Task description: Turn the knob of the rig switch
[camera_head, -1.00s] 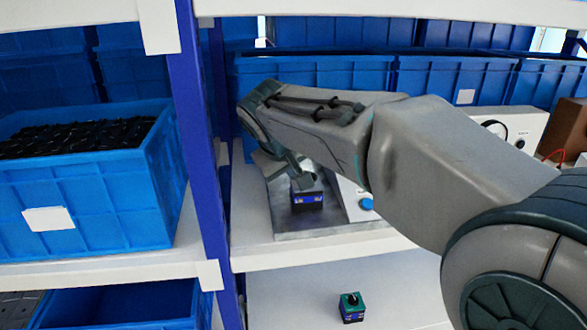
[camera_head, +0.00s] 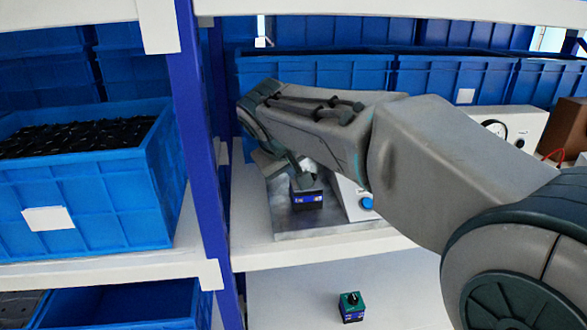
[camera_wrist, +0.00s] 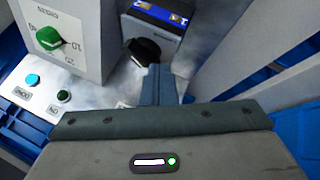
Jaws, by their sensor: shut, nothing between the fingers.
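The rig switch (camera_head: 306,200) is a small dark box with a blue label, standing on the metal plate of the rig (camera_head: 290,224). In the wrist view the switch (camera_wrist: 152,14) shows its blue label and a round black knob (camera_wrist: 145,50). My gripper (camera_head: 304,181) is above the switch in the head view. In the wrist view my gripper (camera_wrist: 159,72) has its fingers shut and empty, with the tips close beside the knob. I cannot tell whether they touch it. Part of the knob is hidden behind the fingers.
A blue upright (camera_head: 196,140) stands left, blue bins (camera_head: 310,75) behind.

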